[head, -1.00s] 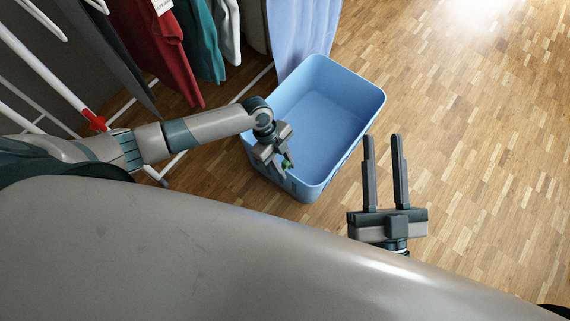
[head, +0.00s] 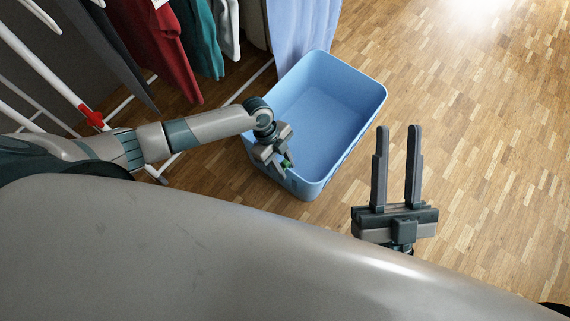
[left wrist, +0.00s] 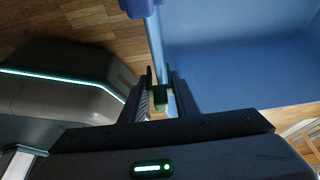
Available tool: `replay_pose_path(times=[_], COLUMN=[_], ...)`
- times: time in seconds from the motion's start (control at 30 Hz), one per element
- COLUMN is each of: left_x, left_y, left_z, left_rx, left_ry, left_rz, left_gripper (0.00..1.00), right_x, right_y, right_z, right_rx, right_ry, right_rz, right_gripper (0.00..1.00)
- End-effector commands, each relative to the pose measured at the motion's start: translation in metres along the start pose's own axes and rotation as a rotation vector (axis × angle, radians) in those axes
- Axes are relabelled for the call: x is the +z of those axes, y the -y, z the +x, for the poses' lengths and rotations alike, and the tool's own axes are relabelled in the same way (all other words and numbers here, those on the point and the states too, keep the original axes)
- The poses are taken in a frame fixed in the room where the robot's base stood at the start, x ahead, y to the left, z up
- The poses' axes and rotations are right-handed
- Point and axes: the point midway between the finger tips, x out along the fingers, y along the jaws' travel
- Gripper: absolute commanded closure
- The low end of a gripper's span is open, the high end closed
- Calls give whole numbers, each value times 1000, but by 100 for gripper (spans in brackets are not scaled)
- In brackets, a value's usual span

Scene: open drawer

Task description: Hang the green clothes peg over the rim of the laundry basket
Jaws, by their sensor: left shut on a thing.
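The blue laundry basket (head: 352,83) stands on the floor in the middle of the head view and looks empty. My left gripper (head: 287,163) is at the basket's near left side, pointing down. It is shut on the green clothes peg (head: 288,165), which is mostly hidden by the fingers. In the left wrist view the peg (left wrist: 160,97) sits between the fingers, close to the basket's rim (left wrist: 155,45). I cannot tell whether the peg touches or straddles the rim. My right gripper (head: 397,165) is open and empty, to the right of the basket.
A white drying rack (head: 45,75) with a red garment (head: 160,50), a teal garment (head: 203,40) and other clothes stands at the left. A light blue cloth (head: 300,30) hangs behind the basket. The wooden floor (head: 490,130) at the right is clear.

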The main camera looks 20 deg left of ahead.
Motion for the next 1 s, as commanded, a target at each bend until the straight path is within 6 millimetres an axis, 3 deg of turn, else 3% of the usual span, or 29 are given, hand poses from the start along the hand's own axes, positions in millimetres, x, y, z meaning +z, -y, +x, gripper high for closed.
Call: replay_pose_path(times=[0.3, 0.33, 0.4, 0.43, 0.77, 1.0], left_x=[0, 0, 0, 0, 0, 0], left_y=[0, 0, 0, 0, 0, 1], left_z=[0, 0, 0, 0, -1, -17], left_rx=[0, 0, 0, 0, 0, -3], left_ry=[0, 0, 0, 0, 0, 1], left_rz=[0, 0, 0, 0, 0, 0], left_gripper=[93, 70, 53, 50, 50, 50], right_x=[-2, -2, -2, -2, -2, 2], right_y=[0, 0, 0, 0, 0, 1], right_z=[0, 0, 0, 0, 0, 2], right_rx=[0, 0, 0, 0, 0, 0], right_ry=[-9, -9, -8, -7, -5, 29], right_rz=[0, 0, 0, 0, -1, 1], right_gripper=[69, 69, 69, 69, 69, 69])
